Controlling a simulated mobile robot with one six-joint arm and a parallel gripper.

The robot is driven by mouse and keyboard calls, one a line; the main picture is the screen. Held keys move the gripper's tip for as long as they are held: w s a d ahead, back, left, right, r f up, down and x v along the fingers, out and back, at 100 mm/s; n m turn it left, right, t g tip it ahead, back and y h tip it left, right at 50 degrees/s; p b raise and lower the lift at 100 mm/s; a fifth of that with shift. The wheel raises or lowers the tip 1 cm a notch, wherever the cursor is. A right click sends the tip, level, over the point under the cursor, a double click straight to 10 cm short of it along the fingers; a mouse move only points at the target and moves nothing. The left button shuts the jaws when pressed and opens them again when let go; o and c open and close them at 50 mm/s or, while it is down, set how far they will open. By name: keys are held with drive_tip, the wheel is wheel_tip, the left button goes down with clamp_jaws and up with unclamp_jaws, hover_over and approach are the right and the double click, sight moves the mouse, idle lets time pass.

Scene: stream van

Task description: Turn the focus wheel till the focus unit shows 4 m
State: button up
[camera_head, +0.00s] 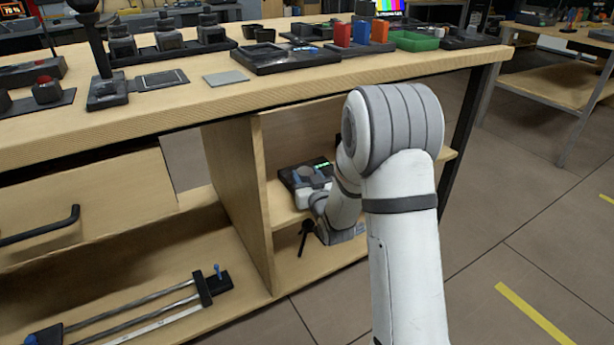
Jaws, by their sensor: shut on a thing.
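The focus unit (289,182) is a dark box standing on the shelf inside the bench, right of the wooden upright. A green lit readout (322,164) shows at its back right; its figures are too small to read. The focus wheel (306,171) shows as a grey round part on top of the unit, partly covered by my gripper. My gripper (311,175) reaches in from the right, with its blue-grey fingers on both sides of the wheel, shut on it. My arm hides the right part of the shelf.
The bench top (215,98) overhangs the shelf and carries several devices and coloured blocks. The wooden upright (238,190) stands close to the left of the unit. A slider rail (140,305) lies on the lower shelf. The floor at right is clear.

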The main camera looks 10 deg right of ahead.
idle(0.3)
drive_tip(key=o, duration=1)
drive_tip(key=s, duration=0.2)
drive_tip(key=s+d+p, duration=0.1)
drive_tip(key=s, duration=0.2)
drive_tip(key=s+p, duration=0.1)
drive_tip(key=s, duration=0.1)
drive_tip(key=shift+s+d, duration=0.15)
drive_tip(key=shift+s, duration=0.2)
